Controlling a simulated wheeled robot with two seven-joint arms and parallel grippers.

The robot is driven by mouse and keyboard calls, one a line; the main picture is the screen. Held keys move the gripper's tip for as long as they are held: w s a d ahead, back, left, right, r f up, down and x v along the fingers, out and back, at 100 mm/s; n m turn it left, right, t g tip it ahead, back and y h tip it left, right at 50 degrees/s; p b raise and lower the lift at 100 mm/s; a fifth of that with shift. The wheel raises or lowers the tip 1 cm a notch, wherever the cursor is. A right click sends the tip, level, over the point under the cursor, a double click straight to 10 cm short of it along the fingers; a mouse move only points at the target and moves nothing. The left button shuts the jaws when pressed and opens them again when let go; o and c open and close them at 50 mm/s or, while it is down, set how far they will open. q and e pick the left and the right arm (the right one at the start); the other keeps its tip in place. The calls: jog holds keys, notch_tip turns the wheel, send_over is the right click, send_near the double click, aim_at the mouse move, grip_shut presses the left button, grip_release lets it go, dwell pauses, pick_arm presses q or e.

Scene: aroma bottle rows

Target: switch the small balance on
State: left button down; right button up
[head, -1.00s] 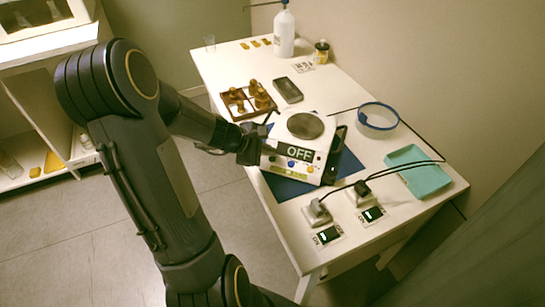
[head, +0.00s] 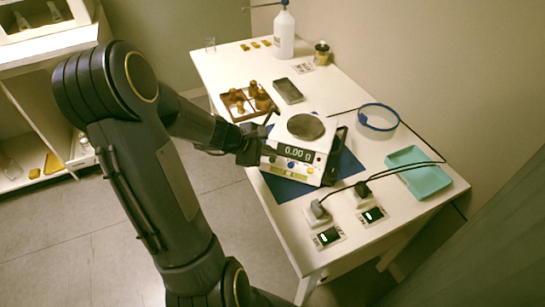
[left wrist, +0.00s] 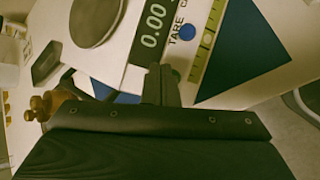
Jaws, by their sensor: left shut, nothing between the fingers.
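The small balance (head: 300,150) stands on a blue mat (head: 346,166) on the white table, with a round grey pan on top. Its display reads 0.00 g in the head view and shows 0.00 in the left wrist view (left wrist: 152,26). Below the display are buttons, including a blue one (left wrist: 187,32) beside the word TARE. My left gripper (head: 262,146) is shut and empty at the left end of the balance's front panel. In the left wrist view its fingertips (left wrist: 161,72) are close to the panel's lower edge; I cannot tell whether they touch. My right gripper is not in view.
A wooden tray (head: 232,106) of brown bottles and a grey dish (head: 289,91) lie behind the balance. A white bottle (head: 284,35) stands at the back.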

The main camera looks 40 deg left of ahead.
pick_arm(q)
notch_tip(320, 180, up, 6)
jog(key=p, duration=0.5)
dwell(0.4)
jog(key=s+d+r+m+g+h, duration=0.2)
jog(key=s+d+r+m, duration=0.7)
jog(key=d+r+m, duration=0.4)
jog(key=s+d+f+m+g+y+p, duration=0.1)
jog(key=s+d+m, duration=0.3)
jog(key=s+m, duration=0.4)
jog(key=s+f, duration=0.1)
jog(key=s, duration=0.2)
jog(key=shift+d+f+y, duration=0.15)
jog(key=shift+f+y, duration=0.15)
jog(key=shift+f, duration=0.05)
